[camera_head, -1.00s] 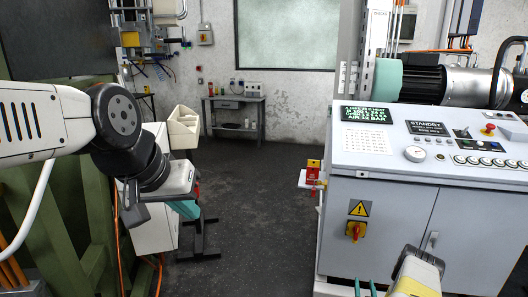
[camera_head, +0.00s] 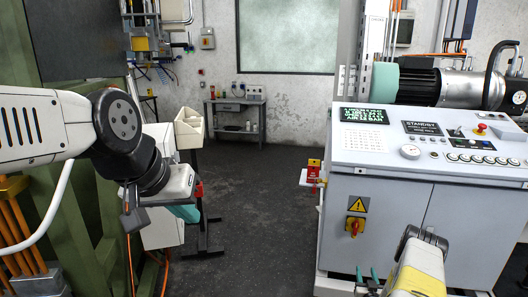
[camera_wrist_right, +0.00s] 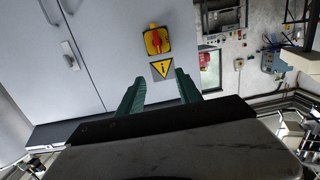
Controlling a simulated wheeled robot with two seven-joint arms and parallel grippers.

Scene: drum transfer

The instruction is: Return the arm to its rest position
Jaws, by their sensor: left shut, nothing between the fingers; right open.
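My left arm reaches in from the left in the head view. My left gripper (camera_head: 184,212), with teal fingers, is shut and empty, pointing down in front of a dark stand (camera_head: 205,236). My right gripper (camera_head: 368,274) is low at the right in the head view, in front of the grey control cabinet (camera_head: 400,225). In the right wrist view its two teal fingers (camera_wrist_right: 160,92) are apart with nothing between them. The cabinet doors (camera_wrist_right: 110,40), a yellow warning sign (camera_wrist_right: 161,69) and a red-yellow switch (camera_wrist_right: 157,40) show beyond them.
A green frame (camera_head: 85,215) and orange cables (camera_head: 12,225) stand close by my left arm. A beige bin (camera_head: 188,130) stands behind the left gripper. A workbench (camera_head: 236,107) is at the back wall. The dark floor (camera_head: 265,200) in the middle is clear.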

